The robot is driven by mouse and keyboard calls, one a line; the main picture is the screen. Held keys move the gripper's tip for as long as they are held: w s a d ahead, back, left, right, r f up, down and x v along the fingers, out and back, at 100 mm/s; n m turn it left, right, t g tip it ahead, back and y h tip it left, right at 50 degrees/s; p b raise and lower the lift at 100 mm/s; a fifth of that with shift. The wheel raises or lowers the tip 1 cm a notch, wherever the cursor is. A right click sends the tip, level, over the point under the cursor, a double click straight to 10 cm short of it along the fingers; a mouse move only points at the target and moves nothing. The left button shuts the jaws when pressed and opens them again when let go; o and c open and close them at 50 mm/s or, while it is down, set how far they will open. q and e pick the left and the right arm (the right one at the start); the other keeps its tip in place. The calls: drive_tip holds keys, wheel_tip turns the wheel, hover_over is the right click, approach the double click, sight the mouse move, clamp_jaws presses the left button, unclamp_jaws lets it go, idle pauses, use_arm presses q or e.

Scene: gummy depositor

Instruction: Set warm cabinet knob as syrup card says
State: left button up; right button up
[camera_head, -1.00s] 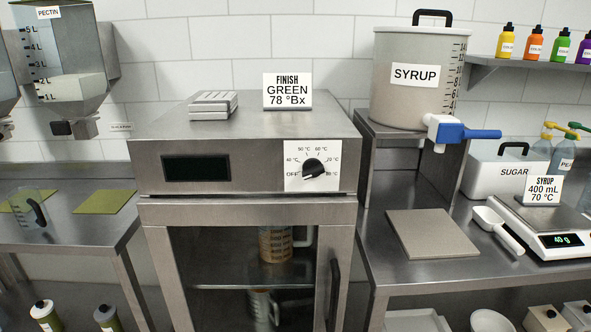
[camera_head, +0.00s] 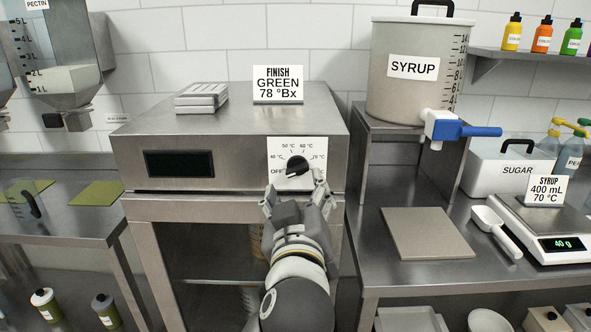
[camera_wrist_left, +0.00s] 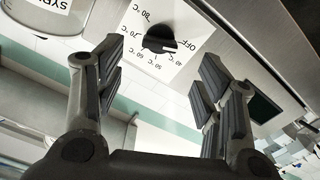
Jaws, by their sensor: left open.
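The warm cabinet (camera_head: 230,120) has a white dial plate with a black knob (camera_head: 297,166) at its front right. The dial runs from OFF through 40, 50, 60 and 70 °C upward. The knob's white mark points lower left, toward OFF. The knob and dial also show in the left wrist view (camera_wrist_left: 158,40), turned over. The syrup card (camera_head: 545,189) reads "SYRUP 400 mL 70 °C" and stands by the scale. My left gripper (camera_head: 294,188) is open and empty just before and below the knob, its fingers spread to either side. My right gripper is out of view.
The cabinet's dark display (camera_head: 179,163) is left of the dial. A finish card (camera_head: 278,84) and a grey stack (camera_head: 201,97) stand on top. A syrup tank (camera_head: 415,85) with a blue-handled tap (camera_head: 465,130) stands to the right. The glass door is below.

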sight(298, 174)
use_arm(q)
drive_tip(key=w+p, duration=0.1)
drive_tip(key=w, duration=0.6)
drive_tip(key=shift+w, duration=0.2)
drive_tip(key=shift+w+f, duration=0.1)
drive_tip(key=shift+w, duration=0.35)
drive_tip(key=c, duration=1)
drive_tip(key=shift+p, duration=0.3)
